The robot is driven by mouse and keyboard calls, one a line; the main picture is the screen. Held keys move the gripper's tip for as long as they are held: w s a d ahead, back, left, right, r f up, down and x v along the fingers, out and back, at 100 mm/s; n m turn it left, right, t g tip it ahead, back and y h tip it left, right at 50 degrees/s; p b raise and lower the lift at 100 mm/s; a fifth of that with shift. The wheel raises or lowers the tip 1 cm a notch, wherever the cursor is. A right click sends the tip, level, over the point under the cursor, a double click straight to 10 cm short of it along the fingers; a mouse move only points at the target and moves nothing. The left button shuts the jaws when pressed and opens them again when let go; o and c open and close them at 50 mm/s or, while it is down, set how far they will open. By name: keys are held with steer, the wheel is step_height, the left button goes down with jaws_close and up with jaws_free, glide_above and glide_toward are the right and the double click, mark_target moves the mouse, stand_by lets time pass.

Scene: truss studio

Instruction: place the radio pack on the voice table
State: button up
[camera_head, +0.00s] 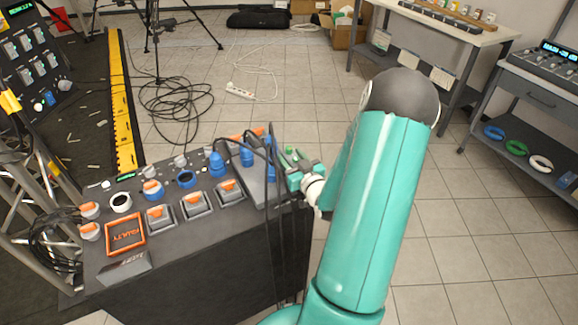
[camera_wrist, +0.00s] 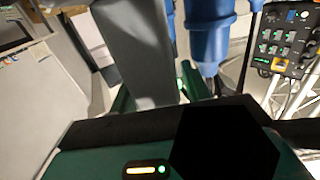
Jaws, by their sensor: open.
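My gripper (camera_head: 292,160) is at the right end of a dark table (camera_head: 210,260), beside a grey upright block (camera_head: 258,187). Its two green fingers are apart in the wrist view (camera_wrist: 160,90). The grey block (camera_wrist: 138,45) shows just beyond and between them; I cannot tell whether they touch it. Blue connectors (camera_wrist: 208,30) hang close by the right finger. Grey boxes with orange tops (camera_head: 194,205) stand in a row on the dark table. I cannot tell for sure which thing is the radio pack, nor which table is the voice table.
An orange-rimmed tray (camera_head: 126,234) marked as faulty is on the dark table's left. Black cables loop over the table's right end. A white-topped table (camera_head: 440,22) and a grey bench (camera_head: 540,85) stand at the back right. Cables (camera_head: 180,100) lie on the floor; tiles at right are clear.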

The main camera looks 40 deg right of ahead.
steer(key=shift+w+d+f, duration=0.1)
steer(key=shift+w, duration=0.2)
steer(key=shift+s, duration=0.25)
steer(key=shift+w, duration=0.15)
steer(key=c, duration=0.6)
steer(key=shift+c, duration=1.6)
steer(key=shift+r, duration=0.25)
